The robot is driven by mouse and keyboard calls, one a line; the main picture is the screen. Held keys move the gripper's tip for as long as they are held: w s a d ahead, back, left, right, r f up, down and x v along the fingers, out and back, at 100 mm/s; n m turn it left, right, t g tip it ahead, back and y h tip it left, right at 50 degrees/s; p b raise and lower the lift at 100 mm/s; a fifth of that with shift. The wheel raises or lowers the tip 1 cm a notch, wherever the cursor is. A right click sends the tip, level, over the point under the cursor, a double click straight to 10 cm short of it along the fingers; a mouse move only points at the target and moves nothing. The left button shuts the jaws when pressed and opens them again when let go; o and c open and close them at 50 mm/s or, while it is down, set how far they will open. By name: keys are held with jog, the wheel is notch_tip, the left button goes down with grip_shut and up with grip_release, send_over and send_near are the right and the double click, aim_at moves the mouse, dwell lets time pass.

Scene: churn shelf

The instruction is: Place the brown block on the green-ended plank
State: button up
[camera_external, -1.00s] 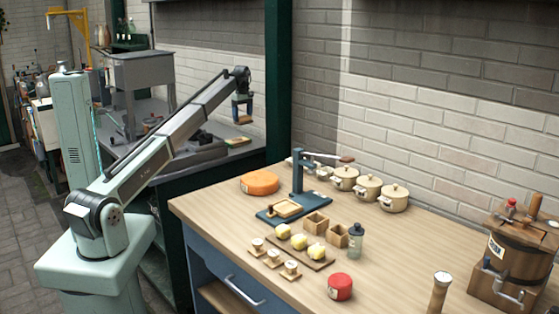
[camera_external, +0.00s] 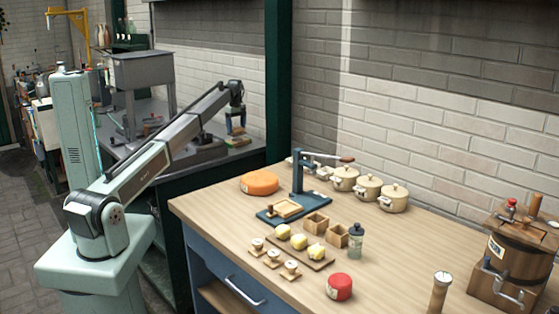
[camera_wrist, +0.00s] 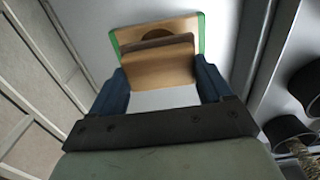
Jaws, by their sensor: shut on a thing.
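The brown block (camera_wrist: 158,68) is between the two blue fingers of my gripper (camera_wrist: 162,78), which is shut on it. The green-ended plank (camera_wrist: 150,30) shows behind the block in the wrist view, with green along its left and right ends. In the external view, my gripper (camera_external: 236,124) points down at the grey bench, with the block (camera_external: 236,130) at its tips just above the plank (camera_external: 237,143). I cannot tell whether the block touches the plank.
The plank lies near the right end of the grey bench (camera_external: 250,152), by the wall and a dark green post (camera_external: 278,80). Dark round objects (camera_wrist: 288,130) show at the right in the wrist view. The wooden table (camera_external: 400,255) holds pots, a press and small blocks.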

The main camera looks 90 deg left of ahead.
aim_at(236, 128)
jog(key=shift+f, duration=1.35)
jog(key=shift+f, duration=0.1)
jog(key=o, duration=1)
jog(key=shift+c, duration=0.2)
notch_tip(236, 128, up, 12)
